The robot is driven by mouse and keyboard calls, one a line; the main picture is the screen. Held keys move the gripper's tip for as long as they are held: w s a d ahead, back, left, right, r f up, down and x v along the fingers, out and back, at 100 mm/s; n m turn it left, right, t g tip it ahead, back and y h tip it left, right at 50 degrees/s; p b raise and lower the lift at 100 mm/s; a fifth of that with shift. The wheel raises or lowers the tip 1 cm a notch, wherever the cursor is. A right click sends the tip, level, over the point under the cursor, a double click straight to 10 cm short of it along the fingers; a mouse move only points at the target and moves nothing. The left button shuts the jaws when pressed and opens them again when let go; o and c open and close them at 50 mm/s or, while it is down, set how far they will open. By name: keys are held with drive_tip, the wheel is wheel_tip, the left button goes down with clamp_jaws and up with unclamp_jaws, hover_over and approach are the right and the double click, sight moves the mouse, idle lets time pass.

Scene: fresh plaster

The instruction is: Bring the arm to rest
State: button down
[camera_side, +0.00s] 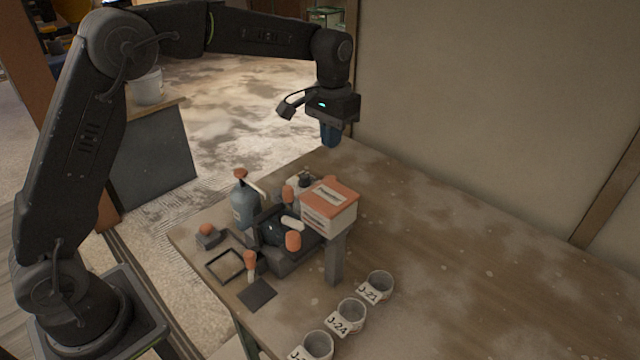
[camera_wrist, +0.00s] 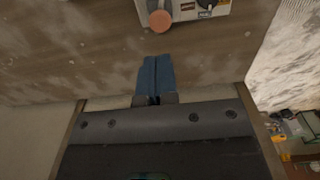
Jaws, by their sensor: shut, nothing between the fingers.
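My gripper (camera_side: 331,136) hangs above the far part of the table in the side view, pointing down. Its blue fingers are together with nothing between them. They also show shut in the wrist view (camera_wrist: 155,76). My arm reaches from the base at the left, up and across to the right. The gripper is clear of the table (camera_side: 460,240) and apart from the things on it.
Below and nearer stand a white box with an orange lid (camera_side: 329,201), a grey-blue bottle (camera_side: 244,205), a dark holder (camera_side: 283,259) with orange-topped items, and a black square frame (camera_side: 225,265). Labelled cups (camera_side: 350,314) line the front. The table's right side is bare; a wall (camera_side: 480,90) rises behind.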

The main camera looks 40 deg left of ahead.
drive_tip(key=s+a+r+t, duration=0.1)
drive_tip(key=s+r, duration=0.3)
drive_tip(key=s, duration=0.3)
drive_tip(key=s+r+t, duration=0.2)
drive_tip(key=s+r, duration=0.3)
drive_tip(key=s, duration=0.2)
drive_tip(key=s+f+t, duration=0.2)
drive_tip(key=s+f, duration=0.2)
drive_tip(key=s, duration=1.2)
drive_tip(key=shift+a+t, duration=0.3)
